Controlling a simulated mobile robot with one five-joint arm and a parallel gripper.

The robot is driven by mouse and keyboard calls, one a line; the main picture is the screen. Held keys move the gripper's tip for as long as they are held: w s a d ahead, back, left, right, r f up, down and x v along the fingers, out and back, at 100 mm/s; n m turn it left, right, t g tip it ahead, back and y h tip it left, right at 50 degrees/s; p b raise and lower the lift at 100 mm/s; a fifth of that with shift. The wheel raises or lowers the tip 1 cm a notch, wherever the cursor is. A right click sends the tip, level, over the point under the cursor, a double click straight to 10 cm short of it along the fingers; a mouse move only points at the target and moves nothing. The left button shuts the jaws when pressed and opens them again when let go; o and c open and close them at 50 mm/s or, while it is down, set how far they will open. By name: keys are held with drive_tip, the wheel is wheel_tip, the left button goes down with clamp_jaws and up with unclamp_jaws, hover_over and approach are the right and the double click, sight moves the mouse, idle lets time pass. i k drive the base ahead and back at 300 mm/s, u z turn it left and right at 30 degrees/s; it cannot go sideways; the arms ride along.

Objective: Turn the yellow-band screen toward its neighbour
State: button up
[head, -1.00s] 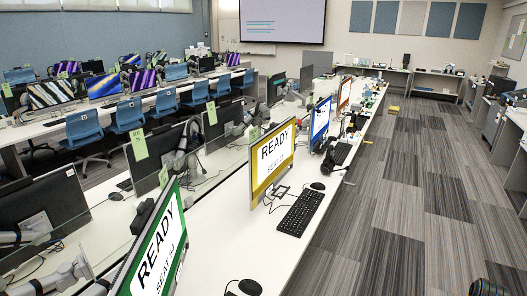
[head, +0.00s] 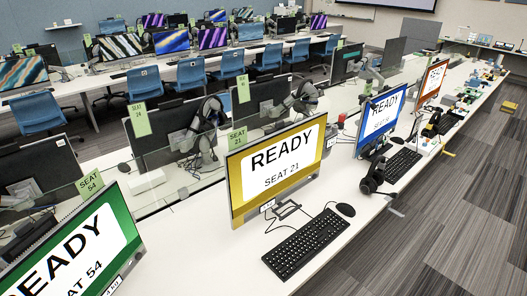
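The yellow-band screen (head: 276,170) stands upright near the middle of the head view on a long white desk (head: 225,262). It reads "READY SEAT 21" and its face is turned toward the lower right. A green-band screen (head: 75,245), "SEAT 54", stands to its left and nearer to me, cut by the frame edge. A blue-band screen (head: 382,118) stands to its right, farther along the desk, with an orange-band screen (head: 431,82) beyond it. My gripper is not in view.
A black keyboard (head: 300,243) and a mouse (head: 345,210) lie in front of the yellow-band screen. Black headphones (head: 372,177) stand by the blue-band screen. Dark monitors (head: 180,135) back onto this row. Open striped floor (head: 440,225) lies at the right.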

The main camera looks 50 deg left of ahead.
sight(260, 173)
drive_tip(key=i, duration=1.1)
drive_tip(key=u, duration=4.8)
drive_tip(key=i, duration=1)
drive_tip(key=z, duration=0.05)
